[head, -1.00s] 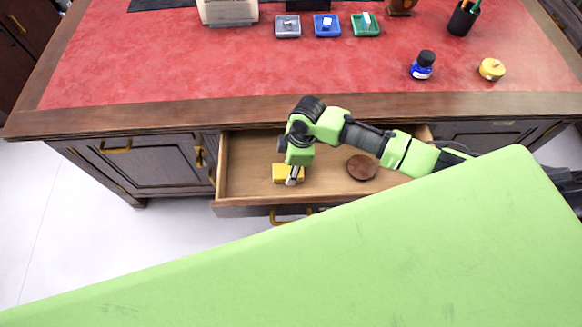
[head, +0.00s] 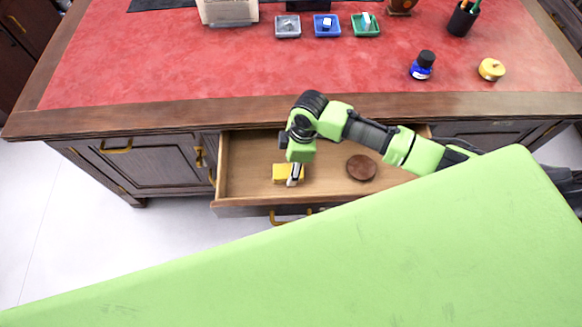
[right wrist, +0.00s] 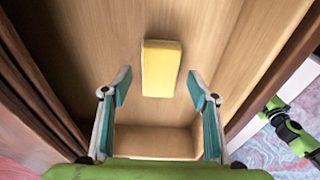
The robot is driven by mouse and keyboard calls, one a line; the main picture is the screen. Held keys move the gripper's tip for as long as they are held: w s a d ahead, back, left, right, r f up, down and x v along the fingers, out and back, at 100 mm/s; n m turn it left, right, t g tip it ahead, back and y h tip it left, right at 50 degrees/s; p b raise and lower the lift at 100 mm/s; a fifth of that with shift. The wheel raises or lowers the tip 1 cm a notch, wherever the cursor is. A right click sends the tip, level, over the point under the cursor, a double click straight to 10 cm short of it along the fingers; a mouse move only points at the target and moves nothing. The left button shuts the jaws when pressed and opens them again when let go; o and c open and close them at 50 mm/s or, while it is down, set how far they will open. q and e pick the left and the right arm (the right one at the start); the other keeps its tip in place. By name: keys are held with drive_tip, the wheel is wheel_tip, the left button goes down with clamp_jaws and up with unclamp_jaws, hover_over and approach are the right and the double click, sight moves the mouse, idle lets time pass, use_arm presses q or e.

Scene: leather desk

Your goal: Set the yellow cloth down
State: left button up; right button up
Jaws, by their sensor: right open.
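The yellow cloth (head: 283,173) is a small folded block lying in the open wooden drawer (head: 240,165), toward its left part. In the right wrist view the cloth (right wrist: 161,68) lies flat on the drawer floor, apart from both fingers. My right gripper (head: 294,179) is over the drawer at the cloth's right edge in the head view and hides part of it. In the right wrist view the right gripper (right wrist: 160,92) is open, with nothing between its fingers. My left gripper is not in view.
A round brown disc (head: 361,168) lies in the drawer right of the gripper. The red desk top (head: 200,65) holds small trays, a blue ink bottle (head: 422,66), a yellow round item (head: 491,69) and a pen cup (head: 463,18). Drawer walls stand close around the gripper.

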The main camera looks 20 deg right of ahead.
wheel_tip(320, 180, up, 10)
drive_tip(key=d, duration=0.1)
drive_tip(key=shift+s+d, duration=0.25)
idle(0.4)
